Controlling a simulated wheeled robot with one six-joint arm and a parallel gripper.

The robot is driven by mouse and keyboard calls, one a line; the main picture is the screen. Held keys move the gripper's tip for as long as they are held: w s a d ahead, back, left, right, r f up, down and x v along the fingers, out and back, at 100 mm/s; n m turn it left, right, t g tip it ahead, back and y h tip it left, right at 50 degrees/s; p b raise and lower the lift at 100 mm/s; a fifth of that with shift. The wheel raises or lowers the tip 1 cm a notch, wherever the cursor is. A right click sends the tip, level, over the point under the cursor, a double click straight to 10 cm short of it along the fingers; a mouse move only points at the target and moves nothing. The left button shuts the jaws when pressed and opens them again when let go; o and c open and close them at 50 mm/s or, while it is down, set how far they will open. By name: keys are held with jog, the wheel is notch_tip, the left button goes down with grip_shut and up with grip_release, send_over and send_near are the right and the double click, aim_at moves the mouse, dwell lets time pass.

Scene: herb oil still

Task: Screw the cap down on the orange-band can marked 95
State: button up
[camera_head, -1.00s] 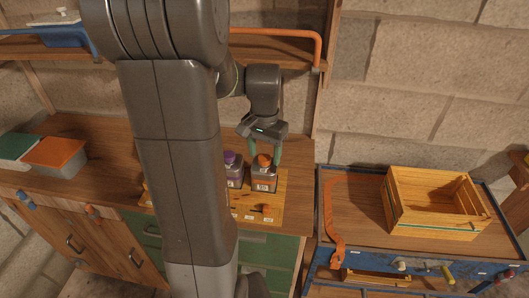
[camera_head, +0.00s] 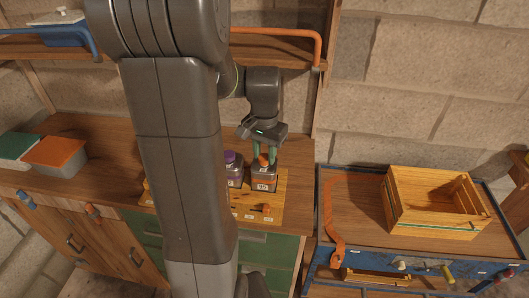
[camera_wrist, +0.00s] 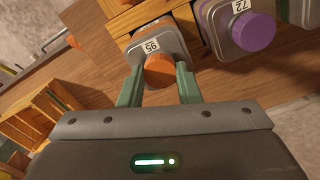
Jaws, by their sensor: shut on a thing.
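The orange-band can marked 95 (camera_head: 265,179) stands upright on a wooden board on the counter; its label also shows in the wrist view (camera_wrist: 151,46). Its orange cap (camera_wrist: 159,71) sits at the top of the can, between my fingers. My gripper (camera_head: 264,157) comes down from above, its green fingers on either side of the cap. In the wrist view my gripper (camera_wrist: 159,84) is shut on the orange cap. Whether the cap is fully seated cannot be told.
A purple-capped can marked 72 (camera_wrist: 238,29) stands close beside it, partly behind my arm in the head view (camera_head: 234,168). The wooden board (camera_head: 275,208) lies under the cans. A wooden crate (camera_head: 440,221) stands on the blue cart at right. Lidded boxes (camera_head: 55,155) sit at left.

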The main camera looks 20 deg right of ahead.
jog(key=m, duration=0.5)
jog(key=m+p, duration=0.1)
jog(key=m, duration=0.3)
jog(key=shift+m, duration=0.4)
jog(key=m, duration=0.9)
jog(key=shift+m, duration=0.3)
jog(key=o, duration=1.1)
jog(key=shift+c, duration=0.6)
